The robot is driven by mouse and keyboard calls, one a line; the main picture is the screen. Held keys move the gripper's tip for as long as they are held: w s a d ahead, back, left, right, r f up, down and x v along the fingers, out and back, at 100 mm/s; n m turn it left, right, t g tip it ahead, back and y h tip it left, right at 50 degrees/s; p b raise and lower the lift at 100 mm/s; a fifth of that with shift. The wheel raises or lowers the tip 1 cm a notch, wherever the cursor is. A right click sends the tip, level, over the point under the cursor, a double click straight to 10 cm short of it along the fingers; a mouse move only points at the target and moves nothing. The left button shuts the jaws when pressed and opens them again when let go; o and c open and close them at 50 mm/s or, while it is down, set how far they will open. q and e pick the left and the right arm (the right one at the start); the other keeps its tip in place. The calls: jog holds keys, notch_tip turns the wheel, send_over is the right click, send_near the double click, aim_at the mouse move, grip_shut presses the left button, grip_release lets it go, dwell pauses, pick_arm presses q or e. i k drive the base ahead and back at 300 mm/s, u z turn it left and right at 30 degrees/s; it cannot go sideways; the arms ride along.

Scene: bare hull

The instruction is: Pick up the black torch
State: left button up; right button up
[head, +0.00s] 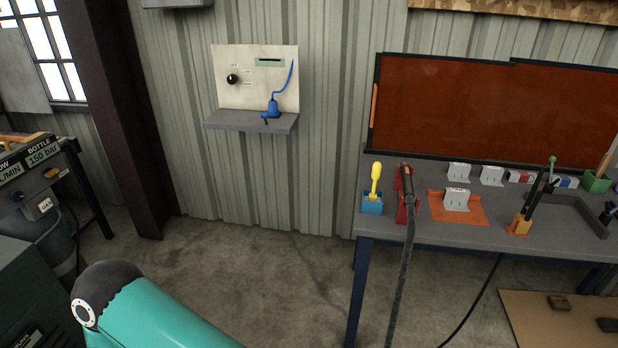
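A black torch (409,198) stands upright in a red holder (401,211) near the left end of the grey workbench. A thick dark hose (400,275) runs from it over the bench's front edge and down out of the picture. Another slim black tool (534,192) with a green tip leans in an orange-yellow holder (520,224) further right. A teal arm link of mine crosses the bottom left. Neither of my grippers is in view, and nothing of mine touches the torch.
The workbench (480,238) also carries a blue cup (372,205) with a yellow-handled tool, an orange mat (471,214) and several white blocks. A dark orange screen (490,110) stands behind. A wall shelf (250,121) is at the back. Concrete floor (260,265) is open left of the bench.

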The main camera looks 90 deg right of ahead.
aim_at(408, 195)
jog(key=u, duration=0.2)
jog(key=i, duration=0.8)
jog(key=z, duration=1.85)
jog(key=i, duration=0.3)
jog(key=z, duration=2.6)
jog(key=k, duration=0.4)
jog(key=z, duration=0.45)
jog(key=i, duration=1.5)
jog(key=u, duration=0.45)
